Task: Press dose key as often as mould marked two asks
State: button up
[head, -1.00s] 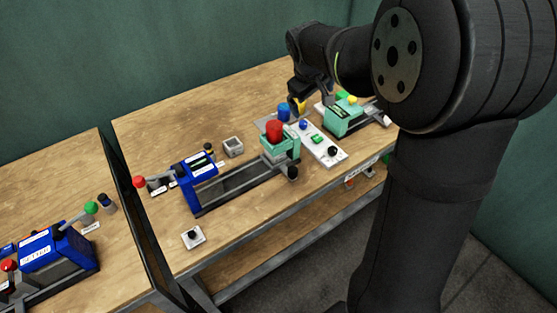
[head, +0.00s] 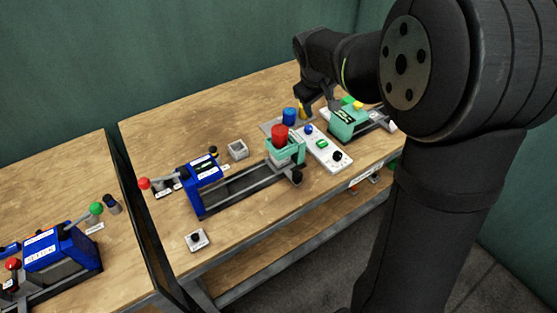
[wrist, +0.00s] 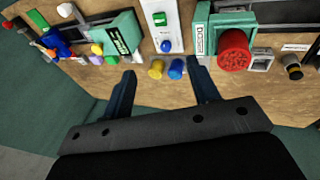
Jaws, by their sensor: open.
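A white key panel (head: 322,148) lies on the bench with a blue key (head: 308,129), a green key (head: 322,143) and a black knob (head: 337,156). It also shows in the wrist view (wrist: 168,32). I cannot read which key is for dose. My gripper (wrist: 162,67) is open and empty, its fingers spread above the far side of the panel. A blue cylinder (wrist: 175,69) and a yellow one (wrist: 157,69) show between the fingers, apart from them. I cannot make out a mould marked two; the labels are too small.
A teal press with a red top (head: 280,134) stands left of the panel, a teal unit (head: 348,122) right of it. A blue press (head: 201,172), a small grey box (head: 238,149) and a black-button plate (head: 197,240) are further left. The bench's back left is clear.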

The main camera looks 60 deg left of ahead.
grip_shut()
dwell(1.3)
